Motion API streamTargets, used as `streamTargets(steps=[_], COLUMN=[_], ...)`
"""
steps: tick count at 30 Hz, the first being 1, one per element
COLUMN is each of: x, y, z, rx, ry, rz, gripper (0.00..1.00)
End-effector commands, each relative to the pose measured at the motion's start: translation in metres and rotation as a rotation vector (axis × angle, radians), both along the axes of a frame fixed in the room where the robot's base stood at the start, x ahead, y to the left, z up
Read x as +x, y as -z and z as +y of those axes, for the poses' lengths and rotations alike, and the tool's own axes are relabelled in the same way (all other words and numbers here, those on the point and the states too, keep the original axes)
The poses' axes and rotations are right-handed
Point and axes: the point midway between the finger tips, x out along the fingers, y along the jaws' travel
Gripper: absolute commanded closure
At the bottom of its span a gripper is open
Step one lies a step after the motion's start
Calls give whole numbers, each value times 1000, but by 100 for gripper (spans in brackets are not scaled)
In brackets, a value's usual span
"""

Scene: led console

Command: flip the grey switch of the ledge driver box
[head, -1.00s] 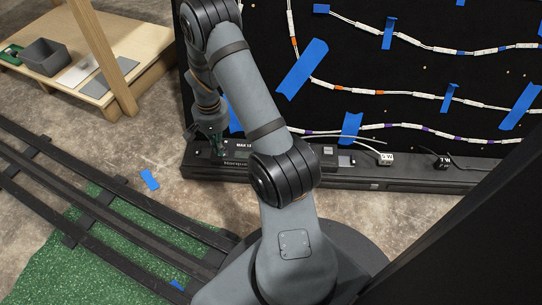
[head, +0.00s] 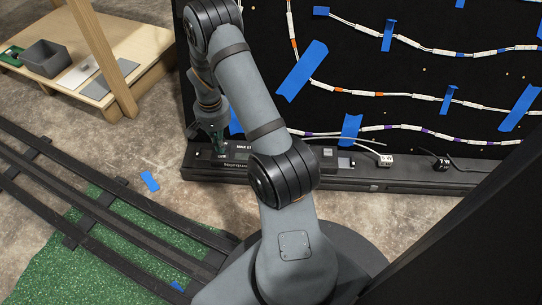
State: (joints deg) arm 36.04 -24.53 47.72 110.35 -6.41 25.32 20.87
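The ledge driver box (head: 236,160) is a long dark box with pale printing on the black ledge at the foot of the upright panel. My arm hides part of it, and I cannot make out the grey switch. My gripper (head: 217,148) points down at the left end of the box, close to it. It is small and dark here, so I cannot tell whether its fingers are apart or touching the box. A small grey square (head: 327,153) and a pale patch (head: 345,162) show on the box's right part, beyond my arm.
The black panel (head: 420,75) carries LED strings and blue tape. Small tags marked 5 W (head: 386,160) and 7 W (head: 443,164) sit on the ledge (head: 420,182). Black rails (head: 120,190) cross the floor at left. A wooden table (head: 125,75) holds a grey bin (head: 46,57).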

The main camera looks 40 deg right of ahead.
Motion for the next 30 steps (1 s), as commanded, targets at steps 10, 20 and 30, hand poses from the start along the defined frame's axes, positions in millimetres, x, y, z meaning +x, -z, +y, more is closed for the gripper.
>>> streamTargets(steps=[10,20,30], x=[1,0,-2], y=[0,-21,-50], z=[-2,0,2], rx=[1,0,1], ry=[0,0,1], rz=[1,0,1], gripper=[100,100,100])
